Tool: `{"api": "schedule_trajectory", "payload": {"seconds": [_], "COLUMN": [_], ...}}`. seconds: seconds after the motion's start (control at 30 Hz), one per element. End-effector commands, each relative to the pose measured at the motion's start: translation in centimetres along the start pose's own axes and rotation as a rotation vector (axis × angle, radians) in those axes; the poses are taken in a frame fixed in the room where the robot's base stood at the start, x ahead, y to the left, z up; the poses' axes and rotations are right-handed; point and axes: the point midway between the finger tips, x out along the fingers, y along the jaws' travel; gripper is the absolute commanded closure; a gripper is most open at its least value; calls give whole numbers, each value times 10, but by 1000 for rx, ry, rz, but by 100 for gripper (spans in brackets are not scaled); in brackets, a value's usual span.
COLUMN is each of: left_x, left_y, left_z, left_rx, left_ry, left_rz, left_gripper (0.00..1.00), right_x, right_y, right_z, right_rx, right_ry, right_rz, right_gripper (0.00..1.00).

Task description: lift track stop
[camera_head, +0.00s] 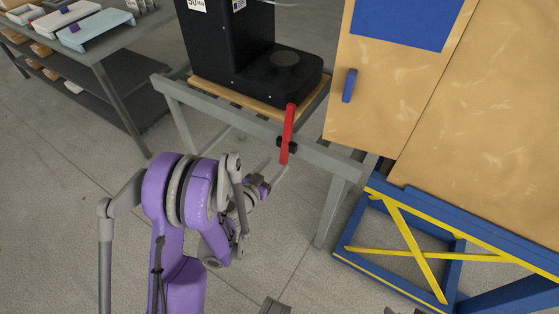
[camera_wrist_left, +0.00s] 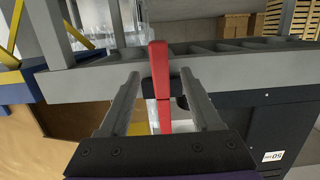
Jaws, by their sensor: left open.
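The track stop (camera_head: 288,136) is a red upright bar in a small black bracket on the grey rail (camera_head: 229,115) of the stand, below a black machine. My left gripper (camera_head: 277,175) is just in front of the bar's lower end, in the head view. In the left wrist view the track stop (camera_wrist_left: 160,62) shows between the two open fingers of my left gripper (camera_wrist_left: 159,82), with a gap on each side. The fingers are not closed on it. I cannot make out my right gripper.
The black machine (camera_head: 235,50) sits on a wooden board on the stand. A tan cabinet (camera_head: 385,85) with a blue handle stands at right above a blue and yellow frame (camera_head: 405,235). A grey shelf (camera_head: 90,50) is at upper left. Floor (camera_head: 60,190) is clear at left.

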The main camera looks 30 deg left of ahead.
Motion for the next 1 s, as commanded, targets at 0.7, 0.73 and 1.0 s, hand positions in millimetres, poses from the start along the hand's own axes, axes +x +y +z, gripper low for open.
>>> {"api": "schedule_trajectory", "payload": {"seconds": [0.7,0.73,1.0], "left_x": [-67,-67,-66], "left_y": [0,0,0], "left_z": [0,0,0], "left_rx": [0,0,0], "left_ry": [0,0,0], "left_rz": [0,0,0], "left_gripper": [35,35,35], "right_x": [22,22,22], "right_y": [0,0,0], "right_z": [7,7,6], "right_rx": [0,0,0], "right_ry": [-8,-8,-8], "right_rz": [0,0,0], "right_gripper": [31,31,31]}}
